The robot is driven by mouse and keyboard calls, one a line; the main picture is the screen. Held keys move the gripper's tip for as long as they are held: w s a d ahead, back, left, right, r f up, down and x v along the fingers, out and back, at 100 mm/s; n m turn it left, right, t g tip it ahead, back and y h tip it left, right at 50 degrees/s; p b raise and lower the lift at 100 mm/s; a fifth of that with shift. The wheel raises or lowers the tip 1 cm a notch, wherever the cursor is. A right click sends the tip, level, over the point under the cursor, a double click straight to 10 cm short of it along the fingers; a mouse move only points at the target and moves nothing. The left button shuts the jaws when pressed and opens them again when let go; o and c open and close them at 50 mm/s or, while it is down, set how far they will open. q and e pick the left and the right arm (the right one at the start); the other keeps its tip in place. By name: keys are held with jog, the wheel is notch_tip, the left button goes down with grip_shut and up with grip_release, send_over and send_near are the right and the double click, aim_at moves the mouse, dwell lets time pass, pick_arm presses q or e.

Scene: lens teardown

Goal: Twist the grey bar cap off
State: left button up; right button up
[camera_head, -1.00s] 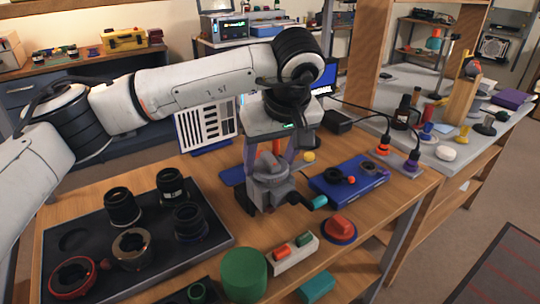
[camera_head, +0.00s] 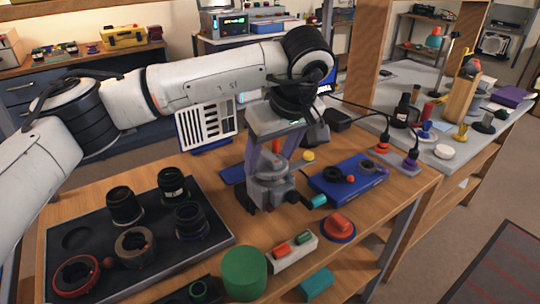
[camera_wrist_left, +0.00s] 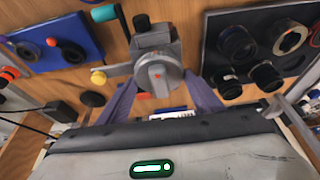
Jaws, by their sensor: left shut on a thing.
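The grey bar cap (camera_wrist_left: 158,72) is a round grey piece with a raised bar across it. It sits on a grey clamp-like fixture (camera_wrist_left: 152,37) on the wooden table, and this fixture also shows in the head view (camera_head: 268,190). My left gripper (camera_head: 270,165) points down over the fixture. Its two purple-grey fingers stand on either side of the cap in the left wrist view (camera_wrist_left: 160,82), shut on it. The fingers partly hide the cap in the head view. My right gripper is not in view.
A black tray (camera_head: 150,262) with several lenses lies at the left. A blue case (camera_head: 345,178) is close on the right of the fixture. A green cylinder (camera_head: 244,272), a white block with coloured pieces (camera_head: 292,250) and a red knob (camera_head: 339,224) stand in front.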

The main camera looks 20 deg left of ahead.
aim_at(270, 156)
pick_arm(q)
jog(key=shift+r+p, duration=0.55)
jog(key=shift+r, duration=0.25)
jog(key=shift+r+p, duration=1.9)
jog(key=shift+r, duration=0.55)
